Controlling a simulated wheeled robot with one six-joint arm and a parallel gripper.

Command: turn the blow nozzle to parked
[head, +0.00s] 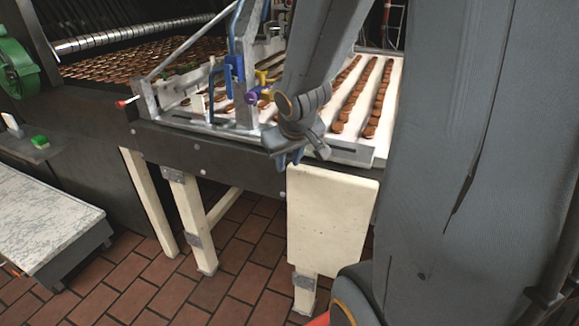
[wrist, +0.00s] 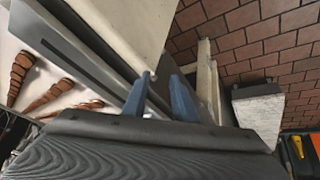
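My gripper (head: 288,158) hangs in front of the dark front rail of the conveyor machine. In the wrist view its two blue fingers (wrist: 163,92) stand apart with nothing held between them. I cannot tell for certain which part is the blow nozzle. On the machine frame, left of my gripper, are a blue bracket (head: 216,92) with a purple knob (head: 252,98) and a yellow part (head: 262,77). A small red-tipped rod (head: 126,102) sticks out at the frame's left corner. My gripper is apart from all of these. My arm hides part of the machine.
Rows of brown biscuits (head: 378,97) lie on the white conveyor bed, right of my gripper. A cream panel (head: 332,218) hangs below the rail. A marble-topped table (head: 45,215) stands at the left. The tiled floor (head: 235,262) in front is clear.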

